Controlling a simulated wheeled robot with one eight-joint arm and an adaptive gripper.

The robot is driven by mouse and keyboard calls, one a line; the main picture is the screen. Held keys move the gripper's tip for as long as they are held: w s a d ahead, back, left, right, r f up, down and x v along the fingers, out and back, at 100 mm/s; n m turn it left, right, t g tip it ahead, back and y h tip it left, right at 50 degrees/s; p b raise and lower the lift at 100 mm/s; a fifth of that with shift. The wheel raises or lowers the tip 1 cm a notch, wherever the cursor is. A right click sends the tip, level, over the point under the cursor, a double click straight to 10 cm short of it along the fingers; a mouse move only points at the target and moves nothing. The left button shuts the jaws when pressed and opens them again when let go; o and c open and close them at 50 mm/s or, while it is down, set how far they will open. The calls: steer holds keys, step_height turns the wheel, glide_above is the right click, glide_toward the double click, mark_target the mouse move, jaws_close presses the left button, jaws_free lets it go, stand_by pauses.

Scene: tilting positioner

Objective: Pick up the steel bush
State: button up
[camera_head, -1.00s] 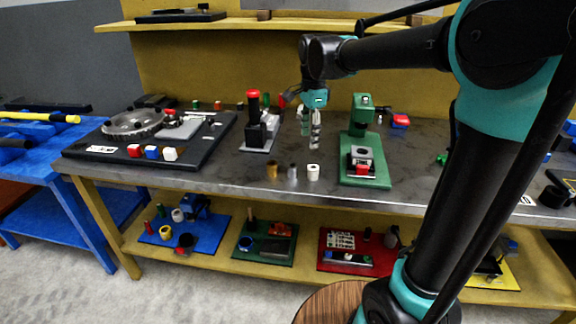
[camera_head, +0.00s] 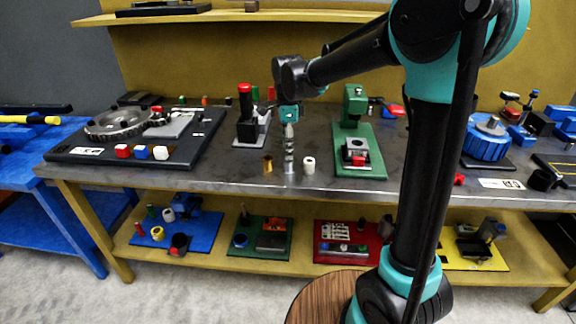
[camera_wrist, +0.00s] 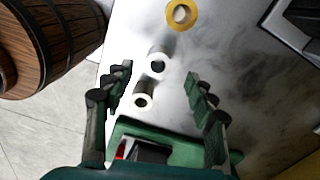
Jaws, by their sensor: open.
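The steel bush (camera_wrist: 157,62) is a small grey ring standing on the grey bench top, seen from above in the wrist view. It is the middle one of a row of three bushes. In the head view my gripper (camera_head: 289,155) hangs in front of its spot, so I cannot clearly make it out there. In the wrist view my gripper (camera_wrist: 158,78) is open, its two fingers on either side of the bush in the picture, apart from it. I cannot tell how high the fingertips are above the bench.
A brass bush (camera_head: 268,165) stands to the left and a white bush (camera_head: 309,166) close to the right. Beyond that is a green fixture (camera_head: 368,140). A black and red press (camera_head: 247,118) stands behind. The bench front edge (camera_head: 235,187) is near.

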mark_target(288, 165)
steer(key=shift+s+f, duration=0.15)
steer(key=shift+f, duration=2.75)
steer(key=shift+c, duration=0.2)
jaws_close()
